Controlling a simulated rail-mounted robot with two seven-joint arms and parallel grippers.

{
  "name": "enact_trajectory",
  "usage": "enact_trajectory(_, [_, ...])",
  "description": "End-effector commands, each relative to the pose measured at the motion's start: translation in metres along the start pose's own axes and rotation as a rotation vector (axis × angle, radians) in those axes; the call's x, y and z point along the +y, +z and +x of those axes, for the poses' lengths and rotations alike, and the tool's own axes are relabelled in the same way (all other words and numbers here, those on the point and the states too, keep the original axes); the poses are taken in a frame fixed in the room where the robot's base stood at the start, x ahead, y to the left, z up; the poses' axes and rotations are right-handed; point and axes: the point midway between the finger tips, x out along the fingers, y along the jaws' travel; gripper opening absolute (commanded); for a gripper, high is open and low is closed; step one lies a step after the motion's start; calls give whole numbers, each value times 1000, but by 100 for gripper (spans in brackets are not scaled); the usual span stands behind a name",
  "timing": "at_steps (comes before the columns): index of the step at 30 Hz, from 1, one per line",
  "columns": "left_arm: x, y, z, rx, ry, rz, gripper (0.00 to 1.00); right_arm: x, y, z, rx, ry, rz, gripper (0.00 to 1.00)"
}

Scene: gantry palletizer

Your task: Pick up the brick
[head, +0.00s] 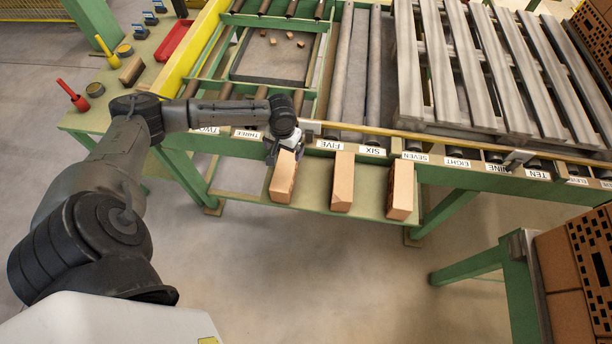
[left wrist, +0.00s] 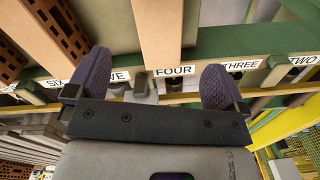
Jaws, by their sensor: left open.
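Three tan bricks stand in a row on the green shelf (head: 312,200) at the front of the conveyor. The left brick (head: 284,178) is closest to my left gripper (head: 286,149). The middle brick (head: 342,182) and the right brick (head: 401,191) are apart from it. My left gripper is at the far end of the left brick, open and empty. In the left wrist view, the left brick (left wrist: 157,32) shows between the two spread fingers of the gripper (left wrist: 157,62), with a gap on each side. My right gripper is not in view.
Number labels line the conveyor edge (head: 372,151) behind the bricks. A wooden pallet (head: 470,70) lies on the rollers at the right. Perforated bricks (head: 590,245) are stacked at the lower right. A red tray (head: 172,40) and small tools stand at the upper left.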

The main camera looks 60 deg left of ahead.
Motion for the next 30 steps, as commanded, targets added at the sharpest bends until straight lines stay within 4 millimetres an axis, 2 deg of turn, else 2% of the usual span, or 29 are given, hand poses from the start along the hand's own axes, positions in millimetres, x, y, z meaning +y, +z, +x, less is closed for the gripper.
enact_trajectory(3, [4,0,0,-2,25,-138,99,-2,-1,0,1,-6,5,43])
enact_trajectory(8, [5,0,2,1,28,-235,99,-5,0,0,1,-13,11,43])
enact_trajectory(11, [6,0,13,-1,27,-257,99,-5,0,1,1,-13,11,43])
enact_trajectory(21, [8,0,69,0,27,-257,99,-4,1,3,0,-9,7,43])
enact_trajectory(30, [8,0,87,1,27,-254,99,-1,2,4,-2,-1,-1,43])
